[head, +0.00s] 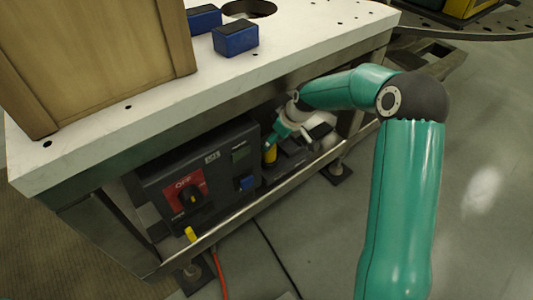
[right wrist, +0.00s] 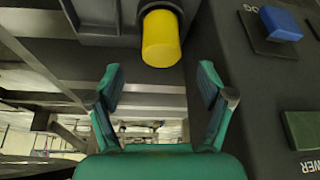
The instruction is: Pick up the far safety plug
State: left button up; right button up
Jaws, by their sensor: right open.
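Two yellow plugs show in the head view. The near yellow plug (head: 190,233) is at the lower front edge of a dark control box. The far yellow plug (head: 270,154) is just past the right end of that box, partly hidden by my right gripper. In the right wrist view the far plug (right wrist: 161,40) is a yellow cylinder sticking out of a dark grey housing. My right gripper (right wrist: 161,80) is open and empty, its two teal fingers apart with the plug's end just beyond the fingertips, roughly centred between them. My left gripper is not in view.
The control box (head: 225,160) has a red switch plate (head: 187,193) and blue and green buttons. It sits under a white table top (head: 130,115) whose edge overhangs my right arm. A metal rail (head: 235,222) runs along the front. Blue blocks (head: 236,38) lie on top.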

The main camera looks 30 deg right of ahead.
aim_at(269, 153)
jog(key=x, duration=0.5)
jog(key=shift+w+a+f+b, duration=0.1)
jog(key=shift+w+f+b, duration=0.2)
jog(key=shift+b, duration=0.1)
jog(key=c, duration=1.3)
